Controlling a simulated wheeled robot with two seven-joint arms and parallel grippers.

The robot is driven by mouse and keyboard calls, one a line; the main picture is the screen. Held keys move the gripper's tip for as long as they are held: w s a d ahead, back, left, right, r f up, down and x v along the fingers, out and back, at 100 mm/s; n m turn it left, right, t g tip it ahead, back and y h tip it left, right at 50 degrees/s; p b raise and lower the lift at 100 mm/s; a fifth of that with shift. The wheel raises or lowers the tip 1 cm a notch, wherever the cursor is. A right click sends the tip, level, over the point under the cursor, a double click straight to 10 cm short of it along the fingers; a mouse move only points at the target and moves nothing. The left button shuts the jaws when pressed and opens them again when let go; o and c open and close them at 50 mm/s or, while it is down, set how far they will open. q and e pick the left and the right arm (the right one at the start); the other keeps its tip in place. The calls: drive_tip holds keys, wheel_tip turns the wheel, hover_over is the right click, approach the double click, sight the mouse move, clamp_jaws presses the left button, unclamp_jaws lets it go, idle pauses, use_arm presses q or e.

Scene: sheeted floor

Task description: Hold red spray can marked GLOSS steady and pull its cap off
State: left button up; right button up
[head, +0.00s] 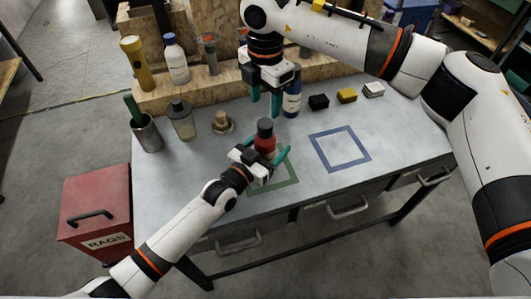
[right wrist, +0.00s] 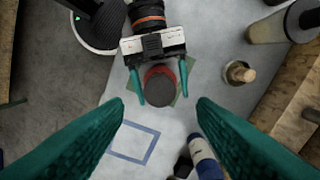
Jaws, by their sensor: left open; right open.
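The red spray can (head: 265,143) stands upright on the grey table with a dark cap (head: 265,126) on top; its marking is not legible. My left gripper (head: 266,154) is open and low, with its fingers on either side of the can. In the right wrist view the cap (right wrist: 163,92) is seen from above, between the left gripper's teal fingers (right wrist: 161,80). My right gripper (head: 265,104) is open and empty, pointing down above and behind the can. Its own fingers (right wrist: 160,108) spread wide in the right wrist view.
A green square outline (head: 288,183) lies around the can's place and a blue one (head: 341,149) to its right. A blue bottle (head: 291,102) stands close to my right gripper. A brass-coloured piece (head: 222,123) and a jar (head: 181,120) stand left. The table's front right is clear.

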sight(265, 123)
use_arm(q)
drive_tip(key=c, duration=1.4)
drive_tip(key=shift+c, duration=0.2)
use_arm(e)
drive_tip(key=shift+o, duration=0.9)
wheel_tip(265, 123, down, 8)
drive_tip(key=n, duration=0.3)
drive_tip(key=shift+s+a+r+n, duration=0.1)
drive_tip(key=shift+r+n, duration=0.05)
drive_tip(key=shift+n, duration=0.15)
drive_tip(key=c, duration=1.2)
drive_tip(key=shift+o, duration=0.2)
drive_tip(key=shift+r, duration=0.1)
